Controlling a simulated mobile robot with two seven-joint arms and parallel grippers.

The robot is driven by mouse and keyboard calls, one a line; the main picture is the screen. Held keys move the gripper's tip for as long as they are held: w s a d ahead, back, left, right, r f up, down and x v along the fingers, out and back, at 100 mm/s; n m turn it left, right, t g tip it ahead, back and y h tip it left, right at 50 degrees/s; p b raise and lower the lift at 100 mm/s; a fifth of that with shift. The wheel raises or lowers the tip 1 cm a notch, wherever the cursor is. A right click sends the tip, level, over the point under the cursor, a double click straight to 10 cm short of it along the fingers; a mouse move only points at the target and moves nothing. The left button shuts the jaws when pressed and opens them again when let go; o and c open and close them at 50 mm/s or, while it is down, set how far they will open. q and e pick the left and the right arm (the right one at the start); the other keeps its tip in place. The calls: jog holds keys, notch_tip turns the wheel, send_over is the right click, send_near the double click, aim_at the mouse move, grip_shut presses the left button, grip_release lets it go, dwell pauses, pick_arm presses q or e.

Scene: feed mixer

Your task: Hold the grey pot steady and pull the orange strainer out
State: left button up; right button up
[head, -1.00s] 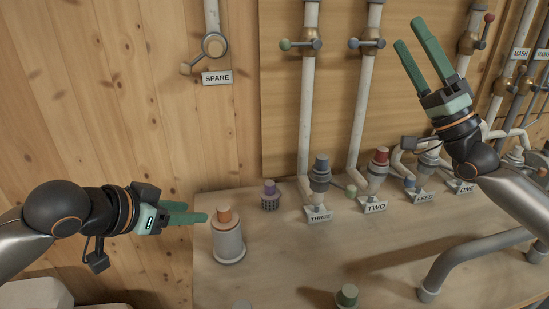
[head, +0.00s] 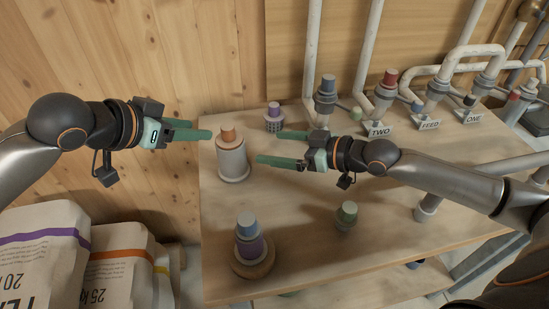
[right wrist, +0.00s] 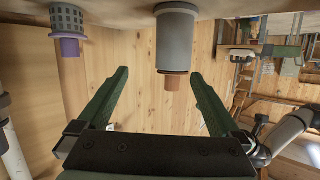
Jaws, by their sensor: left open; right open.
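The grey pot (head: 232,163) stands upright on the wooden bench, with the orange strainer (head: 228,134) sticking out of its top. In the right wrist view, the pot (right wrist: 176,42) and the strainer's orange end (right wrist: 172,82) appear upside down, beyond my fingertips. My left gripper (head: 211,134) is open to the left of the pot, its fingertips close to the orange top; contact cannot be told. My right gripper (head: 267,147) is open and empty to the right of the pot, fingers pointing at it. In the wrist view the gripper (right wrist: 160,85) spans the strainer's direction.
A dark strainer with purple top (head: 273,118) stands behind, near my right fingers. A blue-and-purple stack (head: 247,238) and a green-topped piece (head: 347,214) stand in front. Pipes and labelled fittings (head: 380,129) line the back. Paper sacks (head: 120,262) stand left of the bench.

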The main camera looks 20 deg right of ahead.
aim_at(231, 160)
jog(key=shift+s+a+f+n+g, duration=0.25)
jog(key=shift+a+f+n+g, duration=0.15)
jog(key=shift+f, duration=0.25)
jog(key=shift+s+a+f+n+g, duration=0.2)
jog(key=shift+s+a+f+n, duration=0.1)
jog(key=shift+a+f, duration=0.25)
jog(key=x, duration=1.2)
jog(key=shift+w+f, duration=0.1)
jog(key=shift+c, duration=0.2)
